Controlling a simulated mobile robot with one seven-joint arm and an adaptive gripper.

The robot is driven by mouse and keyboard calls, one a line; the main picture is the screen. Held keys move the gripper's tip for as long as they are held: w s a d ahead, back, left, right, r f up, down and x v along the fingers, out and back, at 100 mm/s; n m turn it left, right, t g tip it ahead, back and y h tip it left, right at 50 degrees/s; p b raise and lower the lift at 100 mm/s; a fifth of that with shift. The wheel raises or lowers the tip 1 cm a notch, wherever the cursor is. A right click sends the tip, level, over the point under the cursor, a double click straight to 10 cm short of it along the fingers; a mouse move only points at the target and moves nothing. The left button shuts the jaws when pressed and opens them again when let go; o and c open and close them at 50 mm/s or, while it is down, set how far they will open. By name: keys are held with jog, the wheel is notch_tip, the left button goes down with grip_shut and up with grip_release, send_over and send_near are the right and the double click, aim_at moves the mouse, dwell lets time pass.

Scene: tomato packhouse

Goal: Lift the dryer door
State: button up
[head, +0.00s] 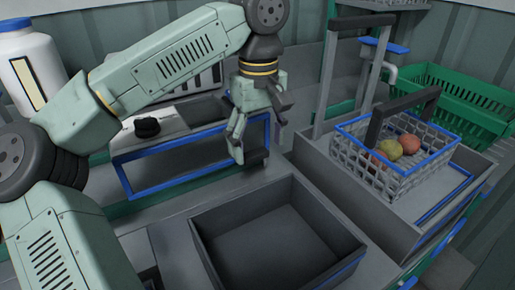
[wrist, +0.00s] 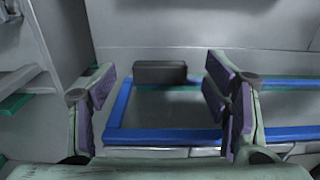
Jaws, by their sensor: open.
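The dryer door appears to be the blue-framed panel (head: 190,181) on the front of the grey housing, left of centre in the head view. Its blue frame (wrist: 165,138) also crosses the wrist view. A dark block-shaped handle (wrist: 160,72) sits at the frame's edge; in the head view a dark piece (head: 256,157) shows at the panel's right end, partly behind a finger. My gripper (head: 261,128) is open and empty, pointing down by that end. In the wrist view the handle lies beyond and between the spread fingers (wrist: 160,98), with no contact visible.
An empty grey tray (head: 345,262) lies in front. At right, a wire basket (head: 425,172) with several tomatoes stands in a grey bin, beside a tall grey frame (head: 328,75). Green crates (head: 460,95) stand behind. A white bottle (head: 30,55) is at far left; a black knob (head: 147,127) tops the housing.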

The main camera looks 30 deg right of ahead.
jog(key=shift+f, duration=1.15)
jog(key=shift+c, duration=0.6)
grip_shut()
